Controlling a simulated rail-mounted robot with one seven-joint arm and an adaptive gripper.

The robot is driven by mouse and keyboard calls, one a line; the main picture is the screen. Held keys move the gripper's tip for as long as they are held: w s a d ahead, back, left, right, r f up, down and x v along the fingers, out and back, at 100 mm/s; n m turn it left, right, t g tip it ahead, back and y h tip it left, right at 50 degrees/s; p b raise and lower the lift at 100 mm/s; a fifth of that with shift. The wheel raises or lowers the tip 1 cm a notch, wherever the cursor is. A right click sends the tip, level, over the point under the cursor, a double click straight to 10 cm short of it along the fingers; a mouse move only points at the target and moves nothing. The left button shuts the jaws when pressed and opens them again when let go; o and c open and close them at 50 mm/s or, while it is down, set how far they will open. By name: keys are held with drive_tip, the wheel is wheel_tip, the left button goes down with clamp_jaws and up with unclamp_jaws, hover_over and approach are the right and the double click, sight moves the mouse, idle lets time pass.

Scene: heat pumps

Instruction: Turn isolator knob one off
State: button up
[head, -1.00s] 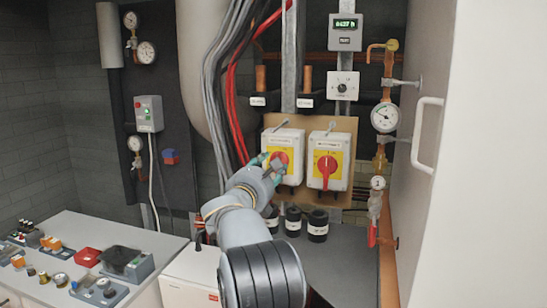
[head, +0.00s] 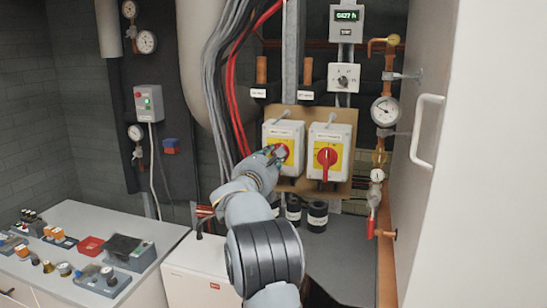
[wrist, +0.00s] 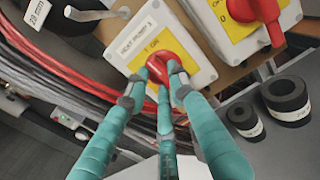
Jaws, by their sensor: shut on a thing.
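The left isolator (head: 270,132) is a pale box with a yellow plate and a red rotary knob (head: 287,147). In the wrist view its plate (wrist: 139,60) carries a label reading "HEAT PUMP" and an "ON" mark beside the red knob (wrist: 172,50). My gripper (head: 275,155) is at this knob. In the wrist view the teal fingers of my gripper (wrist: 160,80) are shut on the knob from both sides, with a third finger below. The fingers partly hide the knob, so its exact angle is unclear.
The right isolator (head: 343,138), close beside, has a red knob (head: 326,158) pointing down. Red and grey cables (head: 224,95) run just left. Black cylinders (head: 317,216) stand below. A cabinet door handle (head: 427,130) and copper pipe (head: 388,265) stand at right.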

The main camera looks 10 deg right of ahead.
clamp_jaws()
drive_tip(key=shift+f+n, duration=0.1)
drive_tip(key=shift+n, duration=0.2)
drive_tip(key=shift+s+d+f+n+b, duration=0.15)
drive_tip(key=shift+n+b, duration=0.25)
drive_tip(key=shift+n, duration=3.95)
drive_tip(key=shift+w+f+n+b, duration=0.1)
drive_tip(key=shift+n+b, duration=0.25)
drive_tip(key=shift+n, duration=4)
drive_tip(key=o, duration=0.6)
unclamp_jaws()
drive_tip(key=shift+o, duration=0.2)
